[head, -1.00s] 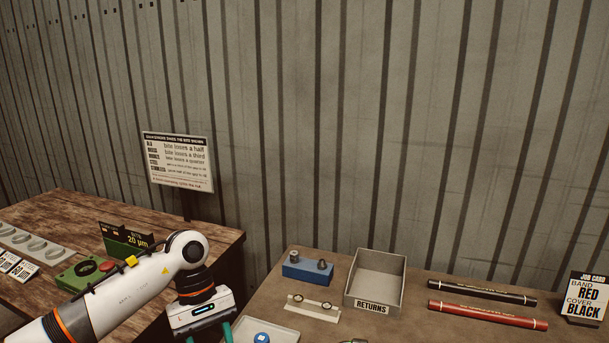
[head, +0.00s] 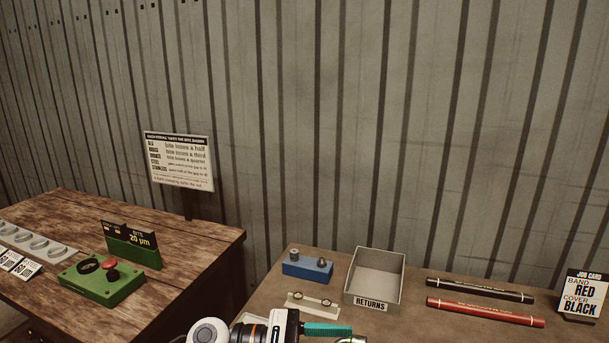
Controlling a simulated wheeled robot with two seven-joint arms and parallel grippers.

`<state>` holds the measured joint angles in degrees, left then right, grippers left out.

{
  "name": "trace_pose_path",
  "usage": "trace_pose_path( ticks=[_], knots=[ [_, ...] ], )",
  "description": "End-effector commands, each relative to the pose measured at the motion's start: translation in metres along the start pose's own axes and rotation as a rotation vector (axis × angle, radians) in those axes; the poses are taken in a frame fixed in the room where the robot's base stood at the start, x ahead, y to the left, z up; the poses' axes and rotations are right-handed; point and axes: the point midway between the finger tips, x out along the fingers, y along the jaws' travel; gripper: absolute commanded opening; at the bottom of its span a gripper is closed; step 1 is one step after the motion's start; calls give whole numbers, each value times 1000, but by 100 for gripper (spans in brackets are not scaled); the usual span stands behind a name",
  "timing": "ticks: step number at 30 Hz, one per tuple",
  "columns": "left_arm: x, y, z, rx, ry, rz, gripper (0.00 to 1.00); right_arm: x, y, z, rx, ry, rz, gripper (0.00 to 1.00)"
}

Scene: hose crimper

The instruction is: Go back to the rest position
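My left gripper (head: 325,329) is at the bottom edge of the head view, turned to point right. One teal finger shows, just below the white stand with small rings (head: 312,304). The other finger is not clearly seen, so I cannot tell how far the fingers are apart or whether they hold anything. My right gripper is not in view.
The right bench holds a blue block (head: 307,267), the RETURNS tray (head: 371,304), a black hose (head: 480,290), a red hose (head: 485,313) and a job card (head: 584,297). The left bench holds a green button box (head: 103,286) and a gauge display (head: 131,250).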

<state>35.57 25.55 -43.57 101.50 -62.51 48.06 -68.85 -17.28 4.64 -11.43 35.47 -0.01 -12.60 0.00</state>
Motion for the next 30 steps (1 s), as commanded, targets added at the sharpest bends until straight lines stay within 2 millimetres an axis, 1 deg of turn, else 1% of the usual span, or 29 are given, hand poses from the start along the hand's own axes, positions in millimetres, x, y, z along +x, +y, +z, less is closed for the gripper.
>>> trace_pose_path(
  ticks=[1,2,3,4,5,6,8,9,11,12,14,15,17,18,20,21,24,27,29,30],
  knots=[
    [1,-2,-15,-140,144,-96,49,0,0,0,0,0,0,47],
    [-2,-7,-24,-230,231,-157,49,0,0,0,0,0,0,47],
    [-10,-15,-34,-353,344,-239,49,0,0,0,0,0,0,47],
    [-18,-21,-39,-451,430,-297,49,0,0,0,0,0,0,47],
    [-28,-27,-41,-550,514,-356,49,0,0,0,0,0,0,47],
    [-44,-36,-42,-684,625,-433,49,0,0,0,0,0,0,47],
    [-72,-46,-34,-890,791,-546,49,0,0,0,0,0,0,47],
    [-91,-50,-23,-1028,899,-621,49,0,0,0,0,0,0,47],
    [-121,-51,-1,-1237,1062,-734,49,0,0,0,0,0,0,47],
    [-141,-48,18,-1374,1169,-809,49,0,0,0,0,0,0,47],
    [-169,-36,51,-1577,1329,-928,49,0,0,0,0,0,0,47],
    [-185,-23,74,-1704,1432,-1008,49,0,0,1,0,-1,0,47],
    [-205,0,106,-1879,1580,-1125,49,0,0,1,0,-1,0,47],
    [-216,19,126,-1978,1666,-1204,49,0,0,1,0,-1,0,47],
    [-226,45,150,-2099,1777,-1308,49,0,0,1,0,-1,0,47],
    [-231,62,162,2147,-1825,1361,49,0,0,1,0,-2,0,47],
    [-239,101,185,1971,-1698,1305,49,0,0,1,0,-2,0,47],
    [-243,134,200,1829,-1596,1267,49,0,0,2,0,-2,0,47],
    [-244,154,207,1753,-1543,1248,49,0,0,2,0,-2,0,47],
    [-244,166,211,1703,-1508,1239,49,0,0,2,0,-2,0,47]
  ],
)
